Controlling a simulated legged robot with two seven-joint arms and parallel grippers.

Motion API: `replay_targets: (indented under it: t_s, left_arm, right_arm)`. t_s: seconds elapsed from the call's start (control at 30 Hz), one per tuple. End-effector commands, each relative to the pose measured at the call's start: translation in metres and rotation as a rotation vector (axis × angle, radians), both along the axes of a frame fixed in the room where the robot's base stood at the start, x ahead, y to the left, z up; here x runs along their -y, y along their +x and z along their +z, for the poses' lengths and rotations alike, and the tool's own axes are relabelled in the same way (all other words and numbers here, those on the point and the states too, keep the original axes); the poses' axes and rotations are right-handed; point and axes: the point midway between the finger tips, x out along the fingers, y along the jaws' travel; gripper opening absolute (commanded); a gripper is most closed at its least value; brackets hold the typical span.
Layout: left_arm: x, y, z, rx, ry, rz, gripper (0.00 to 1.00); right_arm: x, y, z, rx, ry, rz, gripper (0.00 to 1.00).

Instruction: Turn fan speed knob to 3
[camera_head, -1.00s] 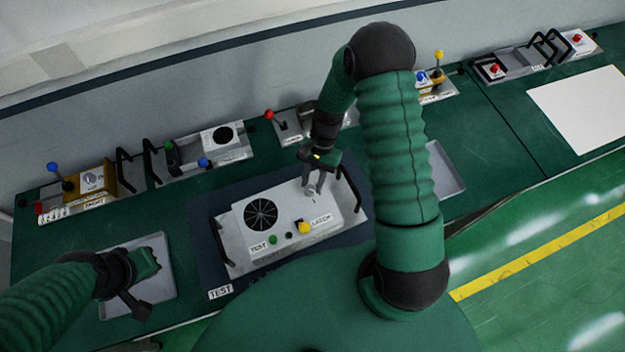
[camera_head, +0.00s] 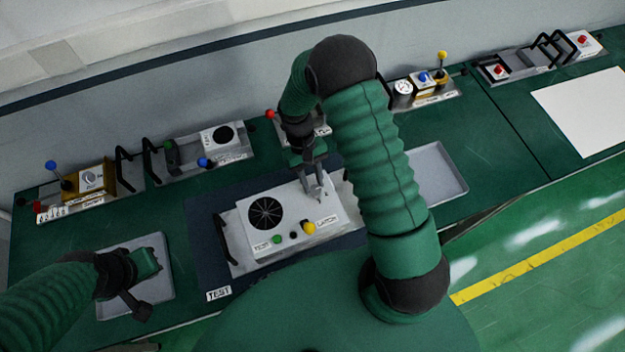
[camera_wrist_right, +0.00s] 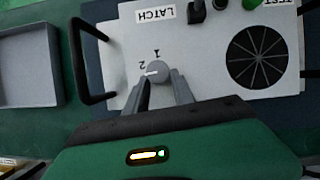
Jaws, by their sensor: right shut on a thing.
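The white generator unit (camera_head: 290,205) with a round black fan grille (camera_head: 265,213) stands on a dark mat. The grey fan speed knob (camera_wrist_right: 158,73) is on its top, with the digits 1 and 2 printed beside it in the wrist view; no 3 can be seen there. The knob's white mark points toward the 2. My right gripper (camera_wrist_right: 160,90) is shut on the knob, one finger on each side; it also shows in the head view (camera_head: 316,186). My left gripper (camera_head: 140,285) is over a grey tray at lower left, away from the unit; its jaws are unclear.
Grey trays flank the mat (camera_head: 205,225). Several control modules line the back of the green table.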

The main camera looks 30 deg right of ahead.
Motion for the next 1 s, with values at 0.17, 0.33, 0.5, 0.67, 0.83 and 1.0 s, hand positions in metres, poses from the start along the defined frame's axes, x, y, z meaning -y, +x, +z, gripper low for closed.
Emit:
replay_targets:
  t_s: [0.17, 0.33, 0.5, 0.67, 0.83, 1.0]
  left_arm:
    - [0.0, 0.0, -0.0005, 0.0, 0.0, 0.0, 0.0]
    - [0.0, 0.0, -0.0006, 0.0, 0.0, 0.0, 0.0]
    - [0.0, 0.0, -0.0006, 0.0, 0.0, 0.0, 0.0]
    - [0.0, 0.0, -0.0005, 0.0, 0.0, 0.0, 0.0]
    - [0.0, 0.0, -0.0004, 0.0, 0.0, 0.0, 0.0]
    - [0.0, 0.0, -0.0005, 0.0, 0.0, 0.0, 0.0]
  right_arm:
    - [-0.0012, 0.0004, 0.0011, 0.001, -0.001, 0.159, 0.0]
    - [-0.0018, 0.0004, 0.0011, 0.001, -0.001, 0.291, 0.0]
    - [-0.0021, -0.0003, 0.0012, 0.0, 0.0, 0.389, 0.0]
    - [-0.0024, 0.0, 0.0013, 0.0, -0.001, 0.45, 0.0]
    - [-0.0024, 0.0, 0.0012, 0.0, 0.0, 0.481, 0.0]
    - [-0.0023, -0.0001, 0.0011, 0.0, -0.001, 0.49, 0.0]
